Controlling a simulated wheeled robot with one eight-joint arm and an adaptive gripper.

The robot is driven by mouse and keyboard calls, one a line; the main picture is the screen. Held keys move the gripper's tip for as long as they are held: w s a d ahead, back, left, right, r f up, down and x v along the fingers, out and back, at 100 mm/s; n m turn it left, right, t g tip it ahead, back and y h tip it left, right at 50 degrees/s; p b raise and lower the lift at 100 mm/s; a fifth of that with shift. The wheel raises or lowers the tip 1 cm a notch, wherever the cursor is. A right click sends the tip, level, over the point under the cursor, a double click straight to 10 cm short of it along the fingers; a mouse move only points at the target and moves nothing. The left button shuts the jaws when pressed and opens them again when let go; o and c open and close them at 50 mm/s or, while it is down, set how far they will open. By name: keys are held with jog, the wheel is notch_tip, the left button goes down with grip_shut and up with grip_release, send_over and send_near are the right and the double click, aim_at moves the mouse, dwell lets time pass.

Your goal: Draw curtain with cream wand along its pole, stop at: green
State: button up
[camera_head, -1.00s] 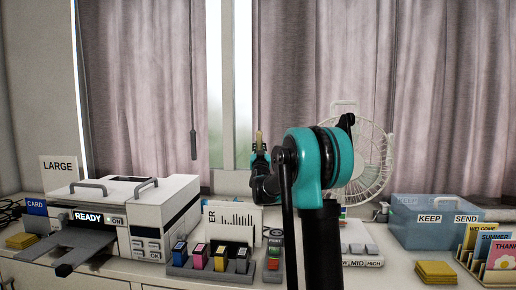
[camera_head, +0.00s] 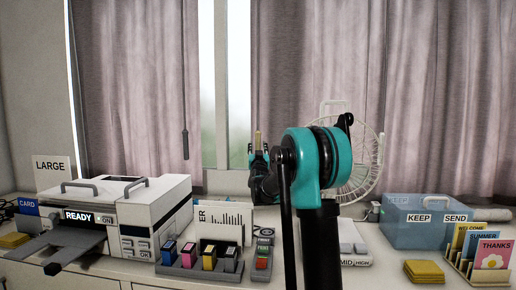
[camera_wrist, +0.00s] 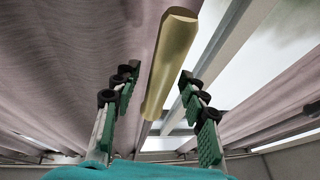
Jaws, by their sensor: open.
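The cream wand (camera_head: 258,138) hangs upright at the left edge of the right curtain (camera_head: 325,70). In the wrist view the wand (camera_wrist: 172,62) passes between my gripper's (camera_wrist: 160,76) two fingers, which stand apart on either side of it. No clear contact shows. In the head view my gripper (camera_head: 258,153) is at the wand's lower end, partly hidden by my arm. A left curtain (camera_head: 135,80) carries a dark wand (camera_head: 185,145). The curtain pole and any green mark on it are out of the head view and not clear in the wrist view.
Window glass (camera_head: 208,90) shows between the curtains. Open air lies in front of the curtains.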

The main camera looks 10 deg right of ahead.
jog(key=v, duration=1.2)
jog(key=shift+s, duration=0.1)
